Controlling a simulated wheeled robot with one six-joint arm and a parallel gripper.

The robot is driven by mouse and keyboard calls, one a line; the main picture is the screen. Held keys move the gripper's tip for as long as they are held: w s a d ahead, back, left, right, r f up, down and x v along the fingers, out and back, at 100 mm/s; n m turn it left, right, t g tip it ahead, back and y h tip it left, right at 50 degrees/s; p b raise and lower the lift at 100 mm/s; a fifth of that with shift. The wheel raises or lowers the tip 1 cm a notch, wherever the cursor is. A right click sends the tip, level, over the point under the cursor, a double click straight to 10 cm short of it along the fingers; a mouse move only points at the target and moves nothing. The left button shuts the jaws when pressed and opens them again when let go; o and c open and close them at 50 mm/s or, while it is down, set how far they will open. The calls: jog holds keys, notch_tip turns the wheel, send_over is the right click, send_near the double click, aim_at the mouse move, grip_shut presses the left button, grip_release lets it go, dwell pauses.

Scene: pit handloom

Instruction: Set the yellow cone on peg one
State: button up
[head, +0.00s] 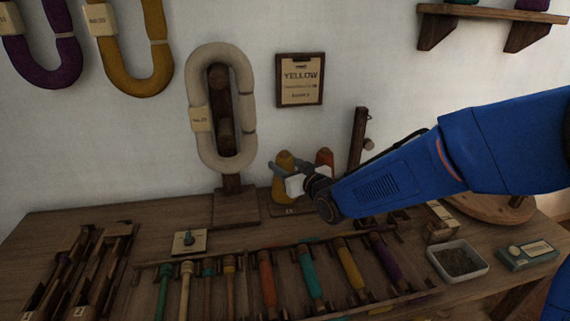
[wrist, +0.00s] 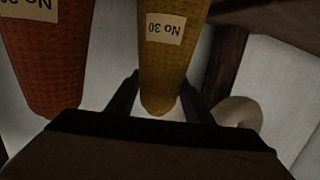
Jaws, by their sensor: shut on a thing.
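The yellow cone (head: 284,160) stands upright at the back of the bench in the head view. In the wrist view the same yellow cone (wrist: 165,70), labelled No 30, is between my two fingers. My gripper (head: 290,174) is shut on it from the right, and the gripper partly covers it. A small wooden stand (head: 291,211) shows just below the cone; I cannot tell whether the cone touches it. An orange-red cone (head: 325,157) is close to the right of it, partly hidden by my gripper, and shows at left in the wrist view (wrist: 42,65). I cannot make out peg one.
A wooden post (head: 358,140) with a short peg stands right of the cones. A pale skein (head: 248,110) hangs on a stand at left. A rack of coloured bobbins (head: 310,275) fills the front. A white tray (head: 484,267) lies at right. A YELLOW sign (head: 300,92) hangs behind.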

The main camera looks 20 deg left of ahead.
aim_at(285, 152)
jog(key=o, duration=2)
jog(key=shift+c, duration=0.2)
jog(key=shift+r, duration=4)
